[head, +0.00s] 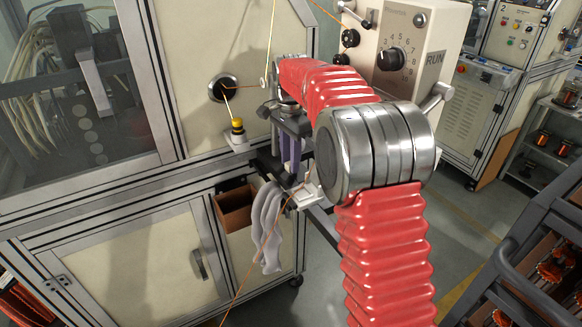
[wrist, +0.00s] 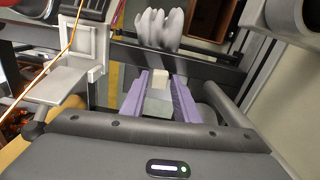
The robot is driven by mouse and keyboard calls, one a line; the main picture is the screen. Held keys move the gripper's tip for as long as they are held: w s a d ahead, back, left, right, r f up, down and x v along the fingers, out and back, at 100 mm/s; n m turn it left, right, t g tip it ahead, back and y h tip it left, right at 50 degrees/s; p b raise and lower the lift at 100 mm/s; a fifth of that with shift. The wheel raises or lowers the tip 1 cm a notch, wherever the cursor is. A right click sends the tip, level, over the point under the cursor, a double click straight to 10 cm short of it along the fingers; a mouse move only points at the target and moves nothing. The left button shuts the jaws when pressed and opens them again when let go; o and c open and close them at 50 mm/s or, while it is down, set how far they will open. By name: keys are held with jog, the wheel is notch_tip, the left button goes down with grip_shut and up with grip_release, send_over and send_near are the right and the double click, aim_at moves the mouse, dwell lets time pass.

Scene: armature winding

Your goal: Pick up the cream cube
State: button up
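The cream cube (wrist: 160,78) shows in the wrist view, small and pale, between the far ends of my gripper's two purple fingers. My gripper (wrist: 161,86) looks open, with a finger on either side of the cube and a narrow gap apparent at the sides. I cannot tell whether the cube lies fully between the fingertips or just beyond them. In the head view my gripper (head: 288,178) points down in front of the machine. The cube cannot be made out there.
A white bracket (head: 304,196) stands close beside the fingers. A grey glove (head: 267,228) hangs below, near an open brown bin (head: 235,207). A thin copper wire (head: 262,250) runs down past the gripper. A yellow-topped fitting (head: 237,126) and a control box (head: 405,45) are nearby.

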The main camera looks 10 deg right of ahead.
aim_at(289, 164)
grip_shut()
jog(key=shift+r, duration=1.7)
jog(key=shift+s+a+r, duration=0.1)
jog(key=shift+s+a, duration=0.1)
jog(key=s+a, duration=1.1)
jog(key=a, duration=0.2)
jog(key=shift+s, duration=0.3)
